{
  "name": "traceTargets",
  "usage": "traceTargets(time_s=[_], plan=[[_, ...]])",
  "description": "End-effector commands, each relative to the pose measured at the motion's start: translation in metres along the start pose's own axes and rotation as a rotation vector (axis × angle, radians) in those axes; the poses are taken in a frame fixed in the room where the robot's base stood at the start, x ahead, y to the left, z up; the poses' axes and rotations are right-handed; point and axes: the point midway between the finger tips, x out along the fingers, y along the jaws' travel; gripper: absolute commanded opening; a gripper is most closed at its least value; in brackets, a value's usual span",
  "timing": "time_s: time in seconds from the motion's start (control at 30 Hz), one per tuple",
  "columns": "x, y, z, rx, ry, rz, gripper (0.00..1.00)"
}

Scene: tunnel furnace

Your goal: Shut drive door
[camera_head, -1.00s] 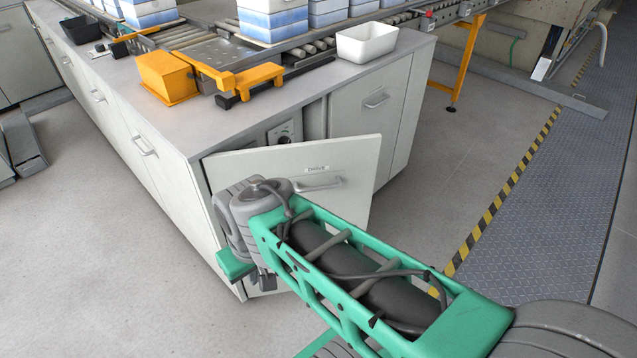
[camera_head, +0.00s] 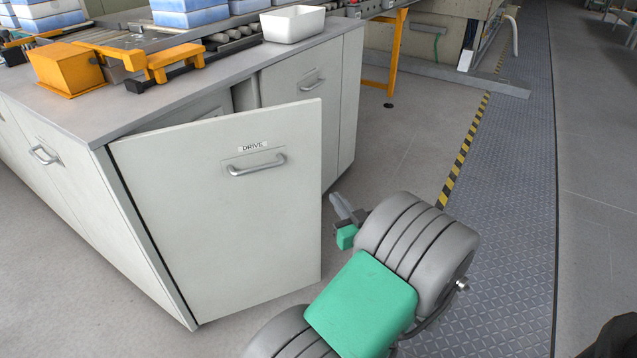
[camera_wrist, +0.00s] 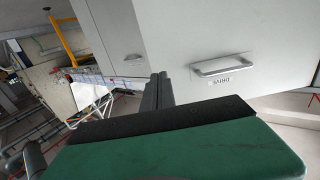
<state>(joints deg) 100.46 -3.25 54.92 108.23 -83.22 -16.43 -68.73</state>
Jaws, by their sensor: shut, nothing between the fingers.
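The drive door (camera_head: 225,215) is a pale grey panel labelled "DRIVE" with a metal bar handle (camera_head: 256,165). It is hinged at its left edge and stands partly open, its right edge swung out from the cabinet (camera_head: 90,200). A dark gap shows above it. My gripper (camera_head: 342,207) is shut and empty, to the right of the door's free edge, apparently apart from it. In the wrist view, the shut fingers (camera_wrist: 156,92) point along the door's edge, and the handle (camera_wrist: 224,66) and upside-down label are to their right. The door's inner side is hidden.
A white bin (camera_head: 293,24) and an orange block (camera_head: 68,70) sit on the worktop. Another closed cabinet door (camera_head: 300,85) is behind the open one. An orange stand leg (camera_head: 393,60) is at the back.

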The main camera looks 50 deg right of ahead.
Motion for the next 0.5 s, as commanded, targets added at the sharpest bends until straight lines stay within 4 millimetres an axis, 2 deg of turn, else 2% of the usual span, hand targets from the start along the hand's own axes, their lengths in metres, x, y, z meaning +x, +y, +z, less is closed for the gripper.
traceTargets(time_s=[0.07,0.17,0.5], plan=[[0.0,0.006,-0.002,-0.002,0.012,0.018,0.0],[0.013,0.005,-0.004,-0.001,0.012,0.013,0.0],[0.086,0.005,-0.002,-0.004,0.01,0.01,0.0]])
